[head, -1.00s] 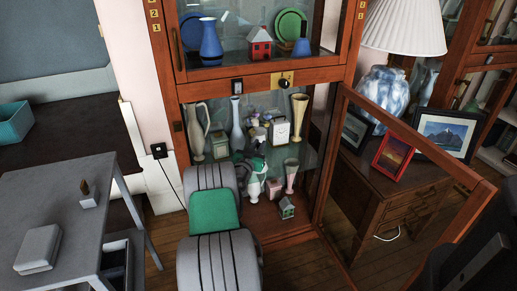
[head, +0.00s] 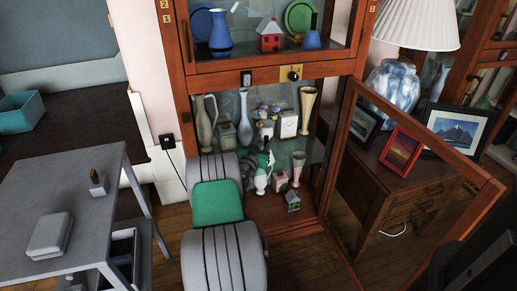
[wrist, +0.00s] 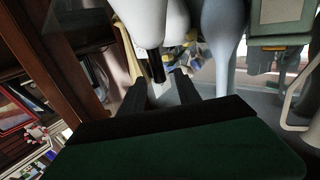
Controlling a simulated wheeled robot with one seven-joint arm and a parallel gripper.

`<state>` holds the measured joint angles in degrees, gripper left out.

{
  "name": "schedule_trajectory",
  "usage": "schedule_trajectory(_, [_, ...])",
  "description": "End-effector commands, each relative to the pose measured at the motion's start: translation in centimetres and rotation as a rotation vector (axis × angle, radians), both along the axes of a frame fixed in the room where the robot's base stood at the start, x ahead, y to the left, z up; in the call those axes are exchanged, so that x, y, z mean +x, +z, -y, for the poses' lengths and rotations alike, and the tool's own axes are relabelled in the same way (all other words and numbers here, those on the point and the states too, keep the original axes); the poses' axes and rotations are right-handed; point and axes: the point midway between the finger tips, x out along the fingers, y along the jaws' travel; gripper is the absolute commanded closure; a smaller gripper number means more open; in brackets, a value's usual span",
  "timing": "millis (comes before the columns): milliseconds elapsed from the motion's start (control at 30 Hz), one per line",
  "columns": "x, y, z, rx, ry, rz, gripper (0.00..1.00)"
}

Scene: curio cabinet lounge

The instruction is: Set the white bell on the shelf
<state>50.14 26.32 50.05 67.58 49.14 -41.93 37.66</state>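A white bell-like body (wrist: 145,18) with a black handle (wrist: 157,66) is close in front of my gripper (wrist: 162,86) in the wrist view, which appears upside down. The fingers are apart, with a pale gap between them. In the head view my gripper (head: 266,161) is inside the lower cabinet, largely hidden by my arm. A white shape (head: 262,181) shows just below it; I cannot tell for sure if it is the bell, or what it rests on.
Around it stand a grey-blue vase (head: 243,120), a green clock (head: 226,136), a white clock (head: 288,124), a gold vase (head: 307,105) and a pink vase (head: 298,168). The open cabinet door (head: 425,150) is at right. A grey table (head: 60,190) is at left.

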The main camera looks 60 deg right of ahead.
Motion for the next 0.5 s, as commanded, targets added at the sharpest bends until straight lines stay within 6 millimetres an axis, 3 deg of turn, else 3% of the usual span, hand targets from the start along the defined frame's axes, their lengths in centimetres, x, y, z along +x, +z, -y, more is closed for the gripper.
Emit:
schedule_trajectory(100, [-0.1,0.3,-3.4,0.001,0.005,-0.002,0.61])
schedule_trajectory(300, [-0.6,0.1,-7.8,0.001,0.004,-0.002,0.61])
schedule_trajectory(500, [-0.9,0.1,-9.4,-0.001,0.001,0.001,0.61])
